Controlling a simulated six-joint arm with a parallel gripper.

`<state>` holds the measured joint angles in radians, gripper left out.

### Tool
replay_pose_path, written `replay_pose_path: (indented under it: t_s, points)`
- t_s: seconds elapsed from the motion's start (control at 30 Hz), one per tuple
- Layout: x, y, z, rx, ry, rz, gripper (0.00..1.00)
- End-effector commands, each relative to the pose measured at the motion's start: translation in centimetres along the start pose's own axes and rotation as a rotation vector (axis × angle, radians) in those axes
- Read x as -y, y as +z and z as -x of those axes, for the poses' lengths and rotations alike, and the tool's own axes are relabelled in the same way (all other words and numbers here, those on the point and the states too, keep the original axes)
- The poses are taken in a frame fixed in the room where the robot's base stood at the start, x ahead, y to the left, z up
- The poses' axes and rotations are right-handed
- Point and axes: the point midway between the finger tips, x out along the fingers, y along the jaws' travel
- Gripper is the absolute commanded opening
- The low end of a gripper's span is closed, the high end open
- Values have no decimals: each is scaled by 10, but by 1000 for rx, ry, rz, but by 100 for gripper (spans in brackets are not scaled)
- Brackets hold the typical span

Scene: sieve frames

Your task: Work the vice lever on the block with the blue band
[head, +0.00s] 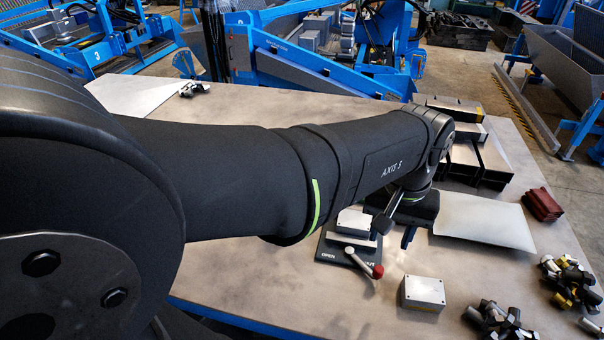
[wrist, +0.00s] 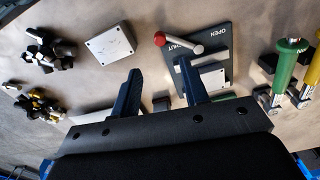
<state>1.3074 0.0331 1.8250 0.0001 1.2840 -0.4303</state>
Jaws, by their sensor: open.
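The vice is a dark plate (head: 330,251) marked OPEN and SHUT, with pale metal blocks (head: 353,221) on it. It also shows in the wrist view (wrist: 223,55). Its metal lever has a red knob (head: 377,271), which lies past the plate's edge on the SHUT side; the knob also shows in the wrist view (wrist: 160,39). I cannot make out a blue band. My gripper (wrist: 158,67) is open and empty, with two blue fingers apart. In the head view my gripper (head: 402,236) hangs just right of the vice, partly hidden by my arm.
A separate grey box (head: 423,294) sits right of the lever. Dark fittings (head: 495,318) lie at the right. A pale sheet (head: 485,226) and metal channels (head: 480,160) lie behind. A green-handled clamp (wrist: 288,65) and a yellow one stand beside the vice in the wrist view.

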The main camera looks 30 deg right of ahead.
Motion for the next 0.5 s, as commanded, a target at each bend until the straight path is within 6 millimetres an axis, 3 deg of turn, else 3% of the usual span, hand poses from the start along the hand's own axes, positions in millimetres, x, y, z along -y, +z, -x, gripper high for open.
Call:
replay_pose_path:
  t_s: [0.3,0.5]
  points:
    - [0,1,-68,4,-2,0,41]
    - [0,0,-95,1,-1,0,41]
